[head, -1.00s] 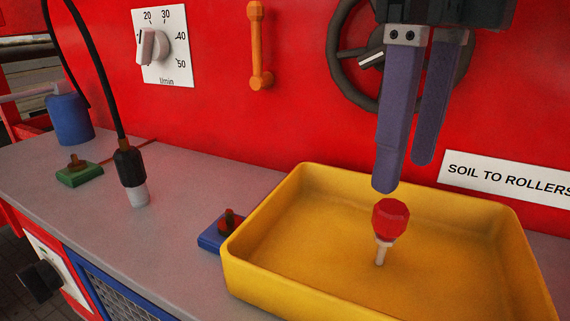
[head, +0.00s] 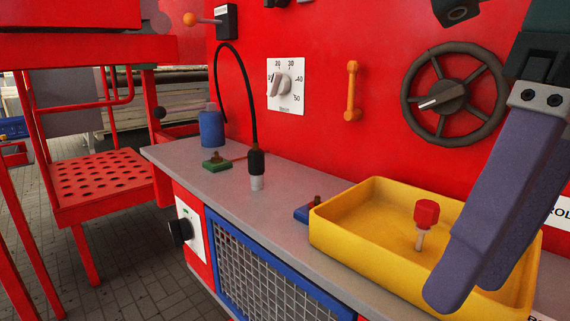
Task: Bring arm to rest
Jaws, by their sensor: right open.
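My right gripper (head: 452,288) reaches in from the upper right, with long purple fingers pointing down and left. It is open, with nothing seen between its fingers; the near finger mostly hides the other. It is in front of the right part of a yellow tray (head: 345,243) and covers part of it. A small piece with a red faceted head and a pale stem (head: 427,214) stands in the tray, apart from the gripper. My left gripper is not in view.
The grey counter (head: 190,165) holds a blue cup (head: 211,128), a green block (head: 216,165), a black cable with a white tip (head: 257,182) and a blue block (head: 302,214). A dark handwheel (head: 477,60) is on the red wall behind. A red perforated platform (head: 95,180) stands left.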

